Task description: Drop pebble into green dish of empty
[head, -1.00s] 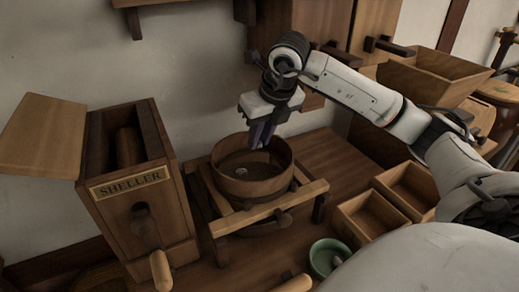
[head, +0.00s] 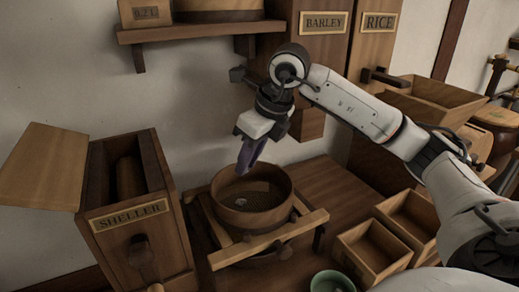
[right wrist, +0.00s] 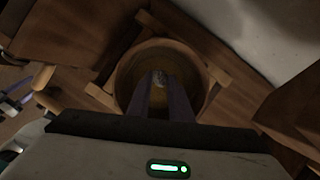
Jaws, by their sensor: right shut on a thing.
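My right gripper (head: 243,171) points down over the round wooden pan (head: 223,200) of the quern, its dark fingers shut. In the right wrist view a small grey pebble (right wrist: 160,79) shows between the fingertips, with the round pan (right wrist: 122,85) below. In the head view the fingers hide the held pebble. A small pale spot (head: 240,203) shows inside the pan, below the fingertips. The green dish (head: 320,277) stands at the bottom edge, partly cut off, so its contents cannot be seen fully. My left gripper is not in view.
The sheller box (head: 150,235) stands left of the pan. Two open wooden boxes (head: 350,262) stand right, behind the dish. Wooden bins labelled barley (head: 324,23) and rice (head: 380,22) are at the back. A shelf (head: 200,31) overhangs at upper left.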

